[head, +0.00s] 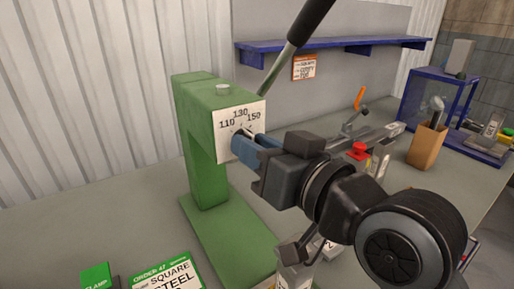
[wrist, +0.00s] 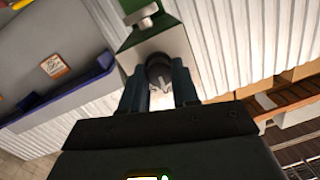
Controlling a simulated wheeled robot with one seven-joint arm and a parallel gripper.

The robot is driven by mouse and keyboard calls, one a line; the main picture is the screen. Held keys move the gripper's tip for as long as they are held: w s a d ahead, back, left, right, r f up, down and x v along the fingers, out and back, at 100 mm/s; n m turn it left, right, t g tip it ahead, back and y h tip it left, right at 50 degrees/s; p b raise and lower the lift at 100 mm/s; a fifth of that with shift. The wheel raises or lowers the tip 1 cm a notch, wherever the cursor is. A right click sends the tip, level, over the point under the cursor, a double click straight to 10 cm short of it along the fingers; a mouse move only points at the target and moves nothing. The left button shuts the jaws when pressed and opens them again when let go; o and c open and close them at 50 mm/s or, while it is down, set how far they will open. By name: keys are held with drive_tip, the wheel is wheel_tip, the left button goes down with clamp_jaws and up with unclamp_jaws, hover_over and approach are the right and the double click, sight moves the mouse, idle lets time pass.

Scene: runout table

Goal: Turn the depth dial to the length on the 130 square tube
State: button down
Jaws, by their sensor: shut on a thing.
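The depth dial's white scale plate (head: 223,146) is on the front of a green machine head (head: 190,104) and reads 110, 130 and 150. My gripper (head: 246,147) is at the plate with its blue fingers shut on the dial knob. In the wrist view the dark round knob (wrist: 159,72) sits between the two fingertips (wrist: 160,88). The fingers hide most of the knob in the head view, and I cannot tell which number it points to. An order card (head: 168,275) reading "ORDER 47", "SQUARE" and "STEEL" lies at the front, partly cut off.
A long lever (head: 290,52) with a black grip rises behind the machine head. A blue shelf (head: 335,43) is on the back wall. A red button (head: 358,149), a brown holder (head: 427,145) and a blue-framed case (head: 437,100) stand to the right. Bare table lies left of the machine.

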drive_tip(key=shift+n, duration=0.4)
drive_tip(key=c, duration=0.8)
unclamp_jaws()
drive_tip(key=shift+c, duration=0.2)
drive_tip(key=shift+s+d, duration=0.1)
drive_tip(key=v, duration=0.7)
drive_tip(key=shift+s+d, duration=0.2)
